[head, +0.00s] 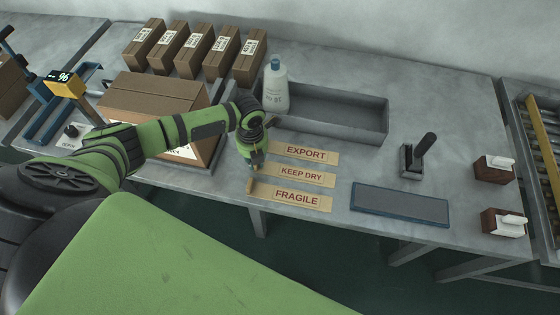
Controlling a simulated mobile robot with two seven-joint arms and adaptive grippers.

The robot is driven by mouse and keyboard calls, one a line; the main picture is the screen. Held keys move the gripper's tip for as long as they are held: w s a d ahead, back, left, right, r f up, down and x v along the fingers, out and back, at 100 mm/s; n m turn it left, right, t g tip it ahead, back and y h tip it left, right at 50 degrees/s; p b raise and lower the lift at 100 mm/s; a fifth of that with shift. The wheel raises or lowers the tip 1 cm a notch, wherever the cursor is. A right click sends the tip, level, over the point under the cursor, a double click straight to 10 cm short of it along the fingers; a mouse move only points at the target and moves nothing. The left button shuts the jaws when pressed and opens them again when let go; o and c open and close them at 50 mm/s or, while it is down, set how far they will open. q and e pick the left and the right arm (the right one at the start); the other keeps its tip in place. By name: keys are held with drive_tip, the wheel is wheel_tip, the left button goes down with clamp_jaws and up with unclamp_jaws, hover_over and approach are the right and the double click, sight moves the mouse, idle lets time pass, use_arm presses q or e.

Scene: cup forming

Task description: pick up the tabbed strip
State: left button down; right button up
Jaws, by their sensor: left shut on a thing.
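Three tan strips lie in a row on the grey bench, lettered EXPORT (304,153), KEEP DRY (301,174) and FRAGILE (296,197). The FRAGILE strip has a small brown tab (249,186) at its left end. My left gripper (257,166) points down at the left end of the KEEP DRY strip and is shut on that end. The gripper hides the grasped end and the left end of the EXPORT strip. The KEEP DRY strip looks at or close to bench level; I cannot tell if it is lifted. My right gripper is out of view.
A white bottle (275,88) and a grey open tray (335,112) stand behind the strips. A large carton (160,97) lies left, with several small cartons behind. A dark pad (399,205), a black-handled stamp (413,160) and two brown blocks (494,170) are right.

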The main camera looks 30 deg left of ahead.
use_arm(q)
drive_tip(key=shift+w+r, duration=0.1)
drive_tip(key=shift+r, duration=0.5)
wheel_tip(320, 180, up, 3)
drive_tip(key=shift+b, duration=0.8)
drive_tip(key=s+d+r+b, duration=0.2)
drive_tip(key=s+d+r, duration=0.3)
drive_tip(key=d, duration=0.5)
drive_tip(key=shift+s+d+r, duration=0.2)
drive_tip(key=shift+s+r, duration=0.1)
drive_tip(key=shift+r, duration=0.6)
